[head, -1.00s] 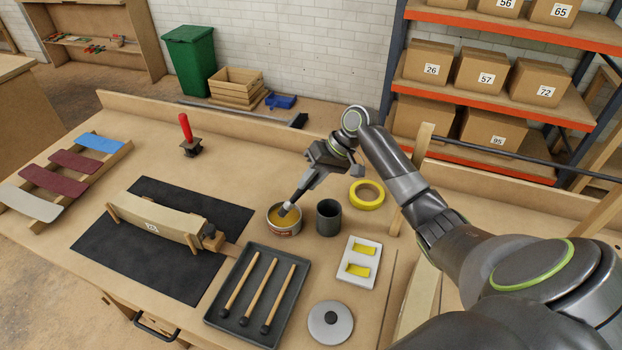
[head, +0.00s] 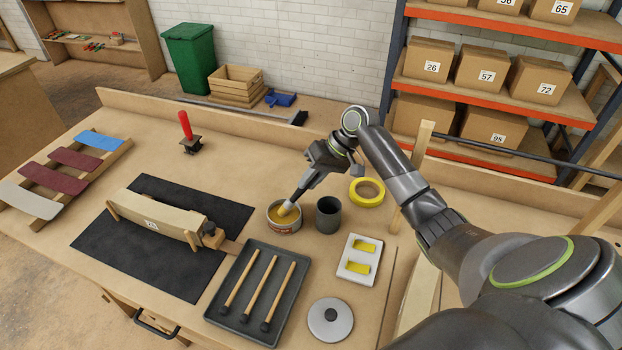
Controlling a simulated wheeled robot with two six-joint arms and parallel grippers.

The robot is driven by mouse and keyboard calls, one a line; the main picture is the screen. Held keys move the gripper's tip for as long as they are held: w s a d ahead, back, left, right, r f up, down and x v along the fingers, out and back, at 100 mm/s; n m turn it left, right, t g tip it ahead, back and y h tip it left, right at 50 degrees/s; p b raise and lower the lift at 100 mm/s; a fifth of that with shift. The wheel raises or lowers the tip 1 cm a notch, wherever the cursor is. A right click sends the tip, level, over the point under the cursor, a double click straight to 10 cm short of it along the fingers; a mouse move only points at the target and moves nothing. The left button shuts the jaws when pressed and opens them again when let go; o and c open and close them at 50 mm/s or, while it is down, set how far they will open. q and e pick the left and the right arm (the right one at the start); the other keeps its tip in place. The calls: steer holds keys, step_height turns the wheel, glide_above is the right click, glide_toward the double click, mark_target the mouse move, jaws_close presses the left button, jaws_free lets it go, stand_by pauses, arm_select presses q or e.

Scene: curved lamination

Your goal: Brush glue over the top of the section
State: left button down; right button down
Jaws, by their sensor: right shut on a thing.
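The section (head: 160,212) is a pale curved wooden piece with a numbered label, lying on a dark mat (head: 110,243) at the left of the bench. The glue tin (head: 284,226) is an open can of yellow glue near the middle. My right gripper (head: 305,183) is above the tin, shut on a brush (head: 290,207) that points down and left. The brush's tip is in the tin's mouth, at the glue. The brush handle is mostly hidden by the gripper. My left gripper is not in view.
A dark cup (head: 328,215) stands right beside the tin. A tray (head: 246,325) with wooden-handled tools lies in front. A yellow tape roll (head: 367,192), a white tray (head: 359,260) and a grey disc (head: 330,320) are nearby. A red-handled tool (head: 187,130) stands further back.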

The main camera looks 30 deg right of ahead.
steer(key=shift+s+f+p, duration=0.1)
steer(key=shift+f+p, duration=0.05)
steer(key=shift+p, duration=0.3)
stand_by(1.5)
step_height(320, 180, up, 7)
steer(key=p, duration=0.8)
steer(key=shift+a, duration=0.1)
stand_by(0.7)
